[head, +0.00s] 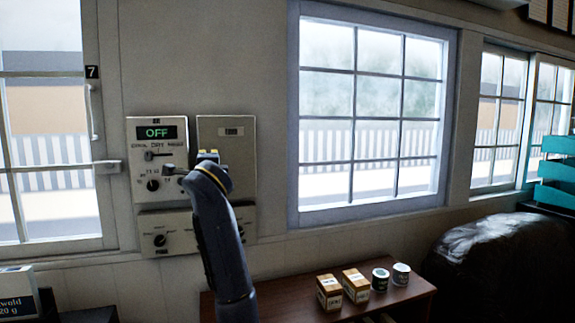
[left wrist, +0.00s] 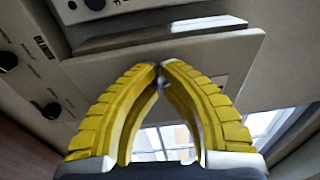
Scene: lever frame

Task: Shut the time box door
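The time box is a pale control box (head: 157,135) on the wall, with a green "OFF" display, dials and switches. A pale flat panel (head: 227,130), which looks like its door, stands to the right of the display; its exact angle is hard to tell. My left gripper (head: 207,154) is in front of the boundary between them, and my arm hides part of both. In the left wrist view the yellow fingers (left wrist: 160,66) meet at the tips in front of a pale panel (left wrist: 225,55). A small metal piece shows between them; I cannot tell whether they touch it. My right gripper is out of view.
A lower pale box with dials (head: 160,240) sits beneath. Windows (head: 375,110) flank the wall area. A wooden table (head: 300,295) at the bottom holds small boxes (head: 355,285) and cans (head: 400,274). A dark covered shape (head: 495,260) stands at right.

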